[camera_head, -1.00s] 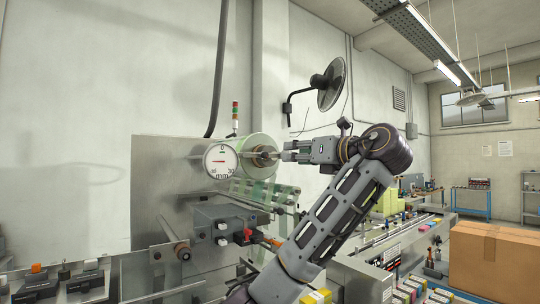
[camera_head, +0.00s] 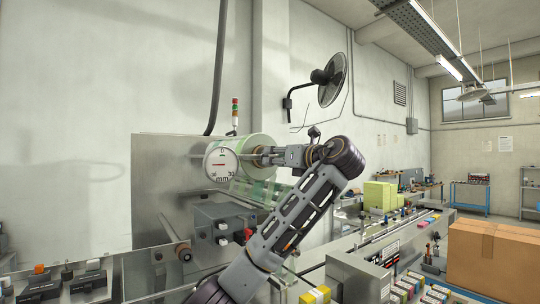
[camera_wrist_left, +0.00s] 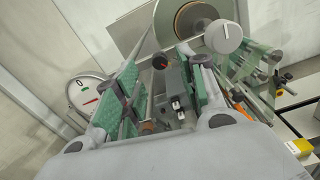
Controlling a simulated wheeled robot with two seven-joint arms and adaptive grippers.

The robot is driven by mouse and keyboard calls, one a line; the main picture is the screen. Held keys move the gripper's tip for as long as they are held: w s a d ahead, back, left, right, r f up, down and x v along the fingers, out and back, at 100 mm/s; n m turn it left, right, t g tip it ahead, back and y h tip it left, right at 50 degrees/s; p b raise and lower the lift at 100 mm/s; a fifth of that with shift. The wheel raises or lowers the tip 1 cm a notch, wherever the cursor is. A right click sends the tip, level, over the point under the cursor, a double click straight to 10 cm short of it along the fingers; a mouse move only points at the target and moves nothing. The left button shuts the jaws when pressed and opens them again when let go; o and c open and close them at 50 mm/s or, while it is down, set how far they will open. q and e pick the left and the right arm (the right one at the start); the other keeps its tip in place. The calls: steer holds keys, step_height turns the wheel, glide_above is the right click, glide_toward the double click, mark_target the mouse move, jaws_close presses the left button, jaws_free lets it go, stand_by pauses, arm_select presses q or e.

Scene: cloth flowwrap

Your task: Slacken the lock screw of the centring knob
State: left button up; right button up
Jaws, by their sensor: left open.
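My left gripper (camera_head: 264,154) is at the end of the arm reaching up to the film reel (camera_head: 257,141), its fingers pointing left at the reel's hub area. In the left wrist view, its two green-padded fingers (camera_wrist_left: 163,72) are spread apart with nothing held between them. A grey round knob (camera_wrist_left: 223,36) shows in front of the reel, just beyond the right finger. A small dark knob (camera_wrist_left: 160,61) shows in the gap between the fingers. I cannot tell which part is the lock screw. The round mm dial (camera_head: 221,163) is left of the gripper. My right gripper is not in view.
A grey control box (camera_head: 222,219) with a red switch (camera_head: 249,233) sits below the reel. A steel panel (camera_head: 160,180) stands behind. A cardboard box (camera_head: 490,252) is at far right. The wall fan (camera_head: 329,82) is above, with clear air between.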

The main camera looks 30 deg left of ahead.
arm_select(q)
steer(key=shift+p+x, duration=0.45)
steer(key=shift+x, duration=1.45)
jaws_close()
